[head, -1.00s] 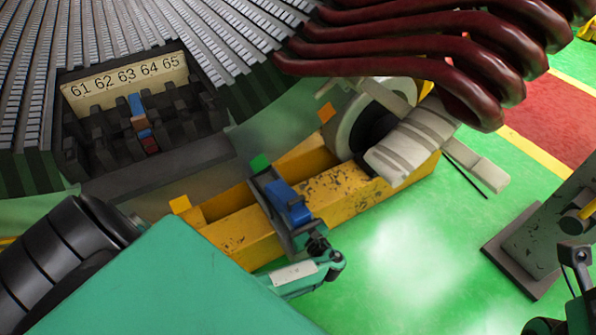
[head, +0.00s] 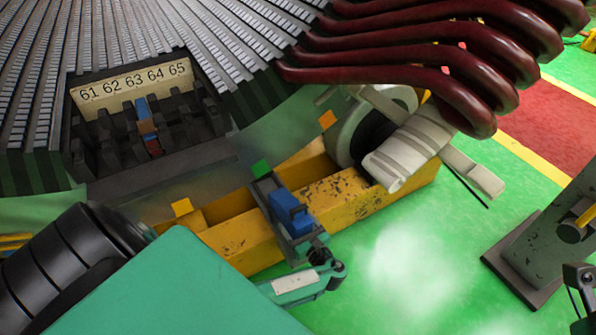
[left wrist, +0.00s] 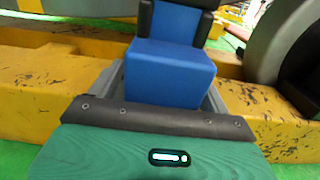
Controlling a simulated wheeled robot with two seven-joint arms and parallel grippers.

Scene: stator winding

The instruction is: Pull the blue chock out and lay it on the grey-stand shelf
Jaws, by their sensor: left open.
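At the right edge a grey-green stand (head: 545,240) has a dark foot and a yellow bar. Its shelf is not clear. My right gripper is not clearly shown.
The stator opening (head: 130,93), numbered 61 to 65, holds a smaller blue, brown and red piece (head: 146,125). Dark red coils (head: 420,60) hang overhead. A pale roll (head: 405,155) lies at the beam's right end. Green floor (head: 410,255) is clear between beam and stand.

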